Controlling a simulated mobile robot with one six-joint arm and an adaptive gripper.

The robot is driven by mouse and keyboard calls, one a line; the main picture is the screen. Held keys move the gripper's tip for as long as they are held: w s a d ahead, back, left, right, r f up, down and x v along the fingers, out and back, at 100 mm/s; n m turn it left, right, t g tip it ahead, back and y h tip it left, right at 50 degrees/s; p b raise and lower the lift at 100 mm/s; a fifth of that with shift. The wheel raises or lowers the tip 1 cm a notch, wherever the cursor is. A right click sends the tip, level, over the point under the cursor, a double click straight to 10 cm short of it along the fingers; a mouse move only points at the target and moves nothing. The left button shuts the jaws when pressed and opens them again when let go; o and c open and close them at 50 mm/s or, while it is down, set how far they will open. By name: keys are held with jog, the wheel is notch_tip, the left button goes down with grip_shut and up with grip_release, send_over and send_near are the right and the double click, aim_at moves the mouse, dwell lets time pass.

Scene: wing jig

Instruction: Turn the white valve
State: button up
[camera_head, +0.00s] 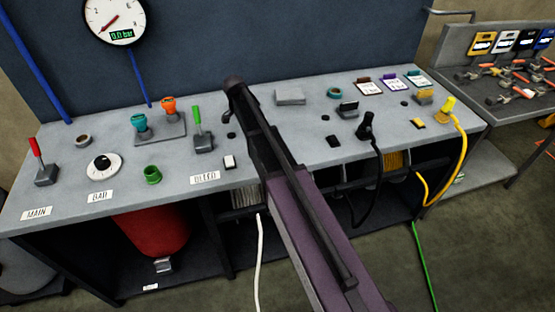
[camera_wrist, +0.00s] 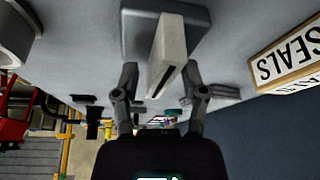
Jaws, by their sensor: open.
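In the wrist view, a pale, whitish lever (camera_wrist: 171,48) stands out from a grey block-like base (camera_wrist: 137,38); I take it for the white valve's handle. My gripper (camera_wrist: 160,82) is open there, with one dark finger on each side of the lever's end. I see gaps beside the fingers, and cannot tell whether either touches. In the head view my arm crosses the bench and hides the bench behind it, so no white lever shows there. The gripper's fingers are not clear in that view.
A pressure gauge (camera_head: 115,18) hangs behind. A sign reading SEALS (camera_wrist: 289,56) shows in the wrist view. Black and yellow cables hang at right.

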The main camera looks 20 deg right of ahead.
jog(key=n, duration=0.2)
jog(key=n+t, duration=0.1)
jog(key=n, duration=0.1)
jog(key=shift+t+y, duration=0.3)
jog(key=n+t+y, duration=0.1)
jog(key=n, duration=0.2)
jog(key=shift+n, duration=0.3)
jog(key=shift+n+t+y, duration=0.3)
jog(key=shift+n+y, duration=0.4)
jog(key=shift+n, duration=1.1)
jog(key=shift+n+y, duration=0.7)
jog(key=shift+n, duration=1.1)
jog(key=p+v, duration=1.3)
jog(key=v, duration=0.1)
jog(key=s+f+g+b, duration=0.2)
jog(key=s, duration=1)
jog(key=s+f+g+b, duration=0.1)
jog(key=s+f+g, duration=0.1)
jog(key=s, duration=1)
jog(key=shift+f+b, duration=0.35)
jog(key=shift+f, duration=0.2)
